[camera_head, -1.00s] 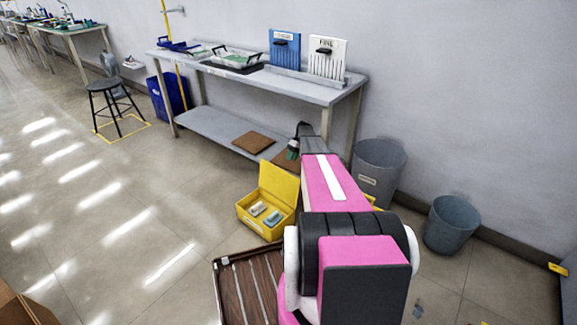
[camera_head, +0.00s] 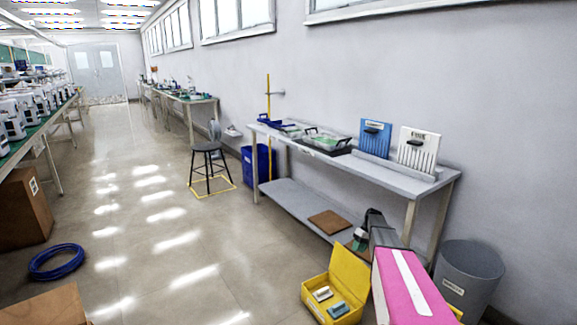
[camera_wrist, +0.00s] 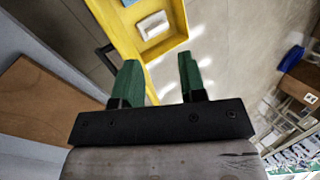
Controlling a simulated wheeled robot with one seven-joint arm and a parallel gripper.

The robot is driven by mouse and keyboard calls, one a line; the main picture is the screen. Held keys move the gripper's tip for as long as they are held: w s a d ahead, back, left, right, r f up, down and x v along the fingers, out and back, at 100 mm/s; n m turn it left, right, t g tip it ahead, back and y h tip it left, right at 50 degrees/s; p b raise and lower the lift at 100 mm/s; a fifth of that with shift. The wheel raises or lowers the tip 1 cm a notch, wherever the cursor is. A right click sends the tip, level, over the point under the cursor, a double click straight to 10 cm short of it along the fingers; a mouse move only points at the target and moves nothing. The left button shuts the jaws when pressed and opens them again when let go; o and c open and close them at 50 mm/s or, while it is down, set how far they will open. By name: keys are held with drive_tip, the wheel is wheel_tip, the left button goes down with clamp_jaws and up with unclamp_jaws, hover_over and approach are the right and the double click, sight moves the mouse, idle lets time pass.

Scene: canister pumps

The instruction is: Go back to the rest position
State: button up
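My gripper shows in the wrist view (camera_wrist: 160,82) with its two green fingers apart and nothing between them. It is open and empty. In the head view my gripper (camera_head: 359,240) is small and partly hidden by my pink arm. It is beside the lower shelf of the grey table, above and behind the open yellow box (camera_head: 345,278). The yellow box holds a whitish block (camera_head: 322,294) and a blue block (camera_head: 338,309). In the wrist view the box lies beyond the fingertips, with the whitish block (camera_wrist: 154,25) inside it.
The grey table (camera_head: 400,183) stands along the wall, with a brown board (camera_head: 329,222) on its lower shelf. A grey bin (camera_head: 468,272) stands at right. A stool (camera_head: 208,165), blue cable coil (camera_head: 56,262) and cardboard boxes (camera_head: 24,210) stand farther left. The middle floor is clear.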

drive_tip(key=s+a+r+m+t+h, duration=0.1)
drive_tip(key=s+a+r, duration=0.3)
drive_tip(key=s, duration=0.7)
drive_tip(key=s+a+r+m+t+h, duration=0.1)
drive_tip(key=s+a+r+m+h, duration=0.1)
drive_tip(key=s+a+r, duration=0.3)
drive_tip(key=s+a+r+m+t+h, duration=0.1)
drive_tip(key=s+a+r, duration=0.4)
drive_tip(key=s, duration=1.3)
drive_tip(key=a, duration=0.4)
drive_tip(key=shift+s+a+r+h, duration=0.25)
drive_tip(key=shift+s+a+h, duration=0.05)
drive_tip(key=shift+a, duration=0.05)
